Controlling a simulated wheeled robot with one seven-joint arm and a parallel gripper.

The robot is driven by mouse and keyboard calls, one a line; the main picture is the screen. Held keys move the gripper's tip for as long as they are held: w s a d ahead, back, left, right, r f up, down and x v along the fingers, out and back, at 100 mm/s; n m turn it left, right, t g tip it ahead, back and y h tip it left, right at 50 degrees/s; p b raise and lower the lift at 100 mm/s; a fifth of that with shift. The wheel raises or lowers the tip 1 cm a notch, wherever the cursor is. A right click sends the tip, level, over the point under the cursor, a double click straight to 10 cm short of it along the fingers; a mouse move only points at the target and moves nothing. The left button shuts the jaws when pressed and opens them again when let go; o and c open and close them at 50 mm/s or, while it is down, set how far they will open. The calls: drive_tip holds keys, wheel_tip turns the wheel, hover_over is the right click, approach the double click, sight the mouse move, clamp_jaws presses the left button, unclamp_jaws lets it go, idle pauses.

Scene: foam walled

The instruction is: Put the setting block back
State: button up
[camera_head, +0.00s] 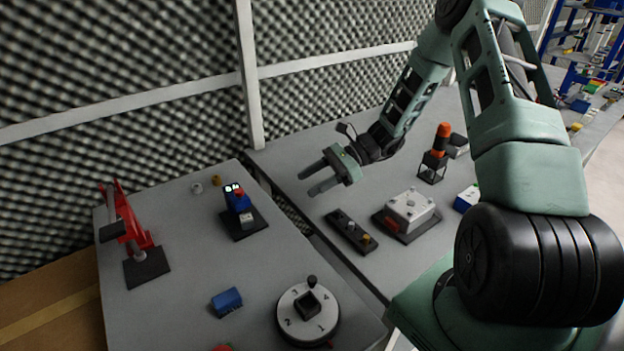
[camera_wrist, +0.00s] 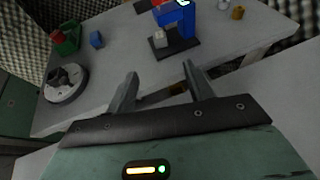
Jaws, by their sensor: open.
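A small pale block (camera_head: 247,217), which looks like the setting block, stands on the black base (camera_head: 236,233) of a blue gauge (camera_head: 237,199) with a lit display. In the wrist view the pale block (camera_wrist: 159,39) sits at the left of the blue gauge (camera_wrist: 180,24), on its black base (camera_wrist: 183,48).
A blue block (camera_head: 227,302), a numbered dial (camera_head: 290,325), a red press (camera_head: 130,232) and two small cylinders (camera_head: 206,184) stand on the left table. The right table holds a dark strip with knobs (camera_head: 350,232), a grey box (camera_head: 408,210) and an orange lamp (camera_head: 441,140). A foam wall stands behind.

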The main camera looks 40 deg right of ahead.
sight(247, 222)
drive_tip(key=p+x, duration=0.2)
drive_tip(key=x, duration=1.5)
drive_tip(key=shift+a+f, duration=0.1)
clamp_jaws()
